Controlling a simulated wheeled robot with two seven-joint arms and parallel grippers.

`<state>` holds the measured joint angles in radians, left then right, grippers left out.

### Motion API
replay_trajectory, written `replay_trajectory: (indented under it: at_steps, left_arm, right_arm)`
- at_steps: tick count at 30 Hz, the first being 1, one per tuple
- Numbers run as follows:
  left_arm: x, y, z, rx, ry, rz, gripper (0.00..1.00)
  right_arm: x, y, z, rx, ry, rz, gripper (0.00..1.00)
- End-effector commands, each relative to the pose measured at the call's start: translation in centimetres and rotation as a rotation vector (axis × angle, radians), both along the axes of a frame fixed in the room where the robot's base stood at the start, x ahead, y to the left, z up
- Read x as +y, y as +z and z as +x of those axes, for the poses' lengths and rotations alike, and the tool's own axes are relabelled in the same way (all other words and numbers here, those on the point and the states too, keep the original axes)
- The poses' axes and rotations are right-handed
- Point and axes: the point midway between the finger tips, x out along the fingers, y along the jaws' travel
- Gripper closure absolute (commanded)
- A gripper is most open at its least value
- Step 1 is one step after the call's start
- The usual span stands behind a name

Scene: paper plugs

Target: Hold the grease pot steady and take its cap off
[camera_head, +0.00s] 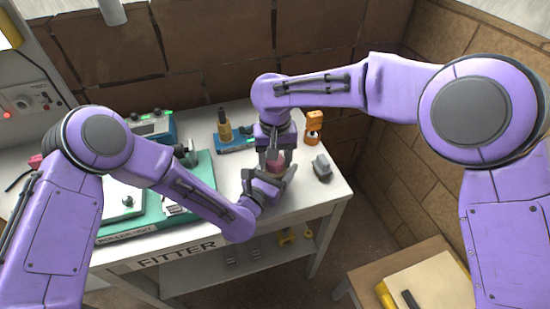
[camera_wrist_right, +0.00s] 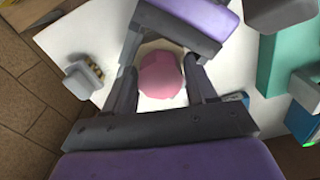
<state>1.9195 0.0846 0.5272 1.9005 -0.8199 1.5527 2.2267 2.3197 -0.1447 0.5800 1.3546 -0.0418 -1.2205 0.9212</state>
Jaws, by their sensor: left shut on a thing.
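The grease pot stands near the front right of the white workbench, mostly hidden by my grippers. Its round pink-red cap (camera_head: 275,160) shows between them and faces up in the right wrist view (camera_wrist_right: 160,76). My left gripper (camera_head: 268,182) comes in low from the left and is shut on the pot. Its purple and dark parts show at the top of the wrist view. My right gripper (camera_head: 273,158) points down from above. In the wrist view its two fingers (camera_wrist_right: 162,85) stand apart on either side of the cap, and it looks open around it.
A wooden stand (camera_head: 375,268) is at lower right.

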Motion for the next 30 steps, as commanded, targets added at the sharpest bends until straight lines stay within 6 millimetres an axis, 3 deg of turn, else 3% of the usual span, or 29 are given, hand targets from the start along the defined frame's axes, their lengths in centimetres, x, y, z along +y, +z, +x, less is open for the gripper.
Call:
replay_trajectory:
  at_steps: [10, 19, 21, 27, 30]
  left_arm:
    - [0.0, 0.0, 0.0, 0.0, -0.001, 0.0, 1.0]
    - [0.0, 0.0, 0.0, 0.0, 0.0, 0.0, 1.0]
    - [0.0, 0.0, 0.0, 0.0, 0.0, 0.0, 1.0]
    - [0.0, 0.0, 0.0, 0.0, 0.0, 0.0, 1.0]
    - [0.0, 0.0, 0.0, 0.0, 0.0, 0.0, 1.0]
  right_arm:
    - [0.1, 0.3, 0.0, -0.001, -0.001, 0.002, 0.25]
    - [0.1, 4.4, 0.0, -0.001, -0.002, 0.001, 0.25]
    - [0.0, 4.7, 0.0, -0.001, -0.007, 0.001, 0.3]
    - [0.0, 7.7, 0.0, -0.001, -0.18, 0.001, 0.3]
    - [0.0, 7.3, 0.0, 0.003, -0.204, -0.001, 0.3]
